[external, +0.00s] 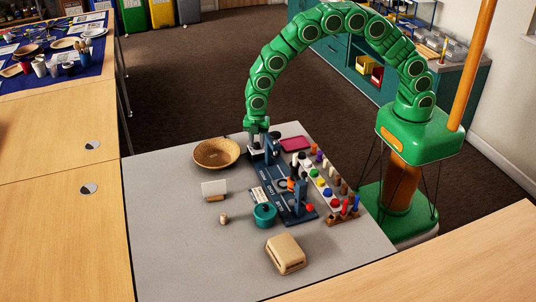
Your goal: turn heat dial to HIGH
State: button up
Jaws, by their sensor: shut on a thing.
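My green arm reaches over the grey table, and my gripper (257,143) points down at the far end of a long dark blue board (272,186). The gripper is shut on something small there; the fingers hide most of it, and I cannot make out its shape. The board carries upright blue posts, pale markings and a white label. I cannot pick out the heat dial or read its HIGH mark at this size. A teal round pot (264,215) stands beside the board's near end.
A wicker bowl (216,153) sits just left of my gripper, a pink tray (295,143) to its right. Several coloured pegs (327,192) line the board's right side. The table's left front is clear.

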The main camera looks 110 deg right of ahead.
aim_at(257, 143)
jog(key=o, duration=0.7)
jog(key=shift+o, duration=0.2)
jog(key=shift+r, duration=0.15)
notch_tip(257, 143, up, 7)
jog(key=shift+r, duration=0.25)
jog(key=shift+r, duration=0.1)
